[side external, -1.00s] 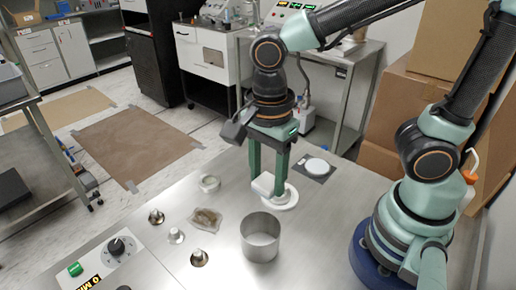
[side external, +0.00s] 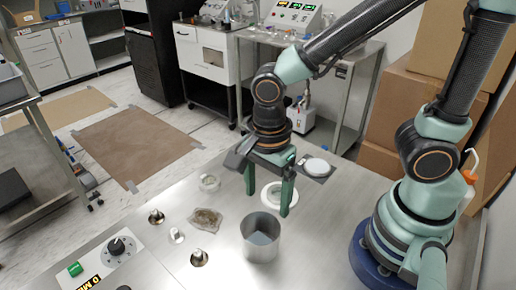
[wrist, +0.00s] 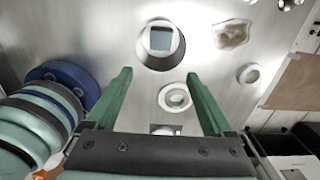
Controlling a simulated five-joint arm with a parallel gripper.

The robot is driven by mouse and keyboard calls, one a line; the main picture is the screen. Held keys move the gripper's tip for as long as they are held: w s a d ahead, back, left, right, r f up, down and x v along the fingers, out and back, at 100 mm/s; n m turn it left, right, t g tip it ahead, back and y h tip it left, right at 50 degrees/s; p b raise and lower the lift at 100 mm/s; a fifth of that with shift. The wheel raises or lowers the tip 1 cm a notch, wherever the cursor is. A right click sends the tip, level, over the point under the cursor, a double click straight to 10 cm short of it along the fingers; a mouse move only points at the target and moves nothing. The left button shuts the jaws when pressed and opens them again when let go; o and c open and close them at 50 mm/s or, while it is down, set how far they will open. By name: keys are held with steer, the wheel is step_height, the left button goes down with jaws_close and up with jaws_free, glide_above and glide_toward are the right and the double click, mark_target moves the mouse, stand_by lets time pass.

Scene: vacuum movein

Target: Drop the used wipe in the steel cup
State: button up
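The steel cup (side external: 245,243) stands upright on the steel table; it also shows in the wrist view (wrist: 152,63). A flat, roughly square grey-and-white piece, which looks like the used wipe (wrist: 160,39), lies inside the cup in the wrist view. In the side view only a bluish-grey patch of it (side external: 261,238) shows within the cup. My gripper (side external: 268,202) is open and empty. Its two green fingers are apart, above and just behind the cup in the side view. In the wrist view the fingertips (wrist: 158,75) point toward the cup's side.
A white ring (side external: 272,193) lies flat behind the cup. A dark plate with a white disc (side external: 317,167) is behind right. A clear bag with brown contents (side external: 205,220), a small white ring (side external: 209,182) and metal knobs (side external: 199,257) are left.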

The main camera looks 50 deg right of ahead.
steer(key=shift+r, duration=0.1)
step_height(320, 180, up, 12)
stand_by(0.6)
steer(key=shift+d, duration=0.1)
steer(key=w+d+n+t, duration=0.2)
steer(key=d+n, duration=0.4)
steer(key=n, duration=0.3)
steer(key=w+d+n+t, duration=0.3)
steer(key=d+n, duration=0.4)
steer(key=n, duration=0.2)
steer(key=shift+t, duration=0.3)
stand_by(0.9)
